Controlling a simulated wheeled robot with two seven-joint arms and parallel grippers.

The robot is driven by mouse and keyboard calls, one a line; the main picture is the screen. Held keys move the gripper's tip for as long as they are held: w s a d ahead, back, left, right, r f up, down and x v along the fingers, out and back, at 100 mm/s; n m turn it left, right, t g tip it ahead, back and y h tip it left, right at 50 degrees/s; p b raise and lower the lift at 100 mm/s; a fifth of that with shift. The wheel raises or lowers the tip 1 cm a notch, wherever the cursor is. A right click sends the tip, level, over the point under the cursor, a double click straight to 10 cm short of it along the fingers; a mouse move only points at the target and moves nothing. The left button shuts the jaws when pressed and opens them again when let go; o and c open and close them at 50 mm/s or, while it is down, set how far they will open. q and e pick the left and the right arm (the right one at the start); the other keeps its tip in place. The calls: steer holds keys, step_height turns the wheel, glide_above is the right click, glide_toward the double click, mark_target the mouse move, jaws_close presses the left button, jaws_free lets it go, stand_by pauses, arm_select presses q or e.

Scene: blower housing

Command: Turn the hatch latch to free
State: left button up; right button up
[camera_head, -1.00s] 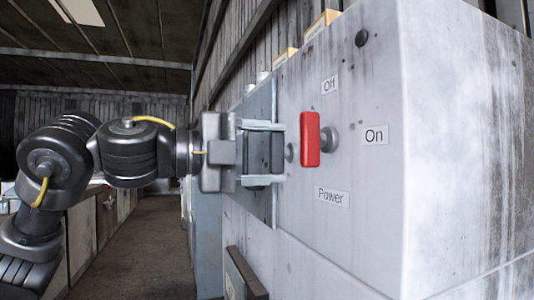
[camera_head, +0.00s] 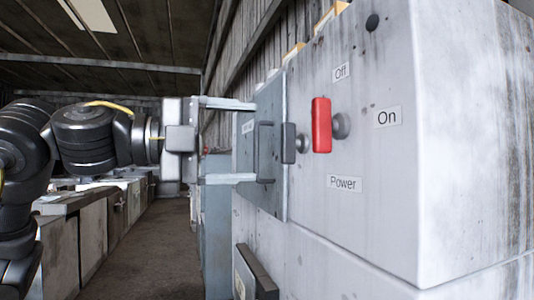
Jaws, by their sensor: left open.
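The hatch (camera_head: 248,199) is a grey-blue panel on the left part of the pale cabinet front, seen at a steep angle. It carries a dark upright bar handle (camera_head: 264,150). At its right edge, a short dark upright piece in front of a round grey pivot looks like the latch (camera_head: 289,143). My left gripper (camera_head: 257,142) is open, one finger above the other, pointing right at the hatch. Its fingertips overlap the hatch in the picture, above and below the bar handle, left of the latch. Nothing shows between the fingers; contact cannot be told. My right gripper is not in view.
A red power switch handle (camera_head: 321,125) stands upright just right of the latch, between the labels Off, On and Power. A dark-framed panel (camera_head: 257,270) juts out low on the cabinet. A clear aisle (camera_head: 150,250) runs at left beside grey cabinets (camera_head: 102,218).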

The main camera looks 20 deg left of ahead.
arm_select(q)
steer(key=shift+b+v, duration=0.35)
steer(key=shift+v, duration=1.7)
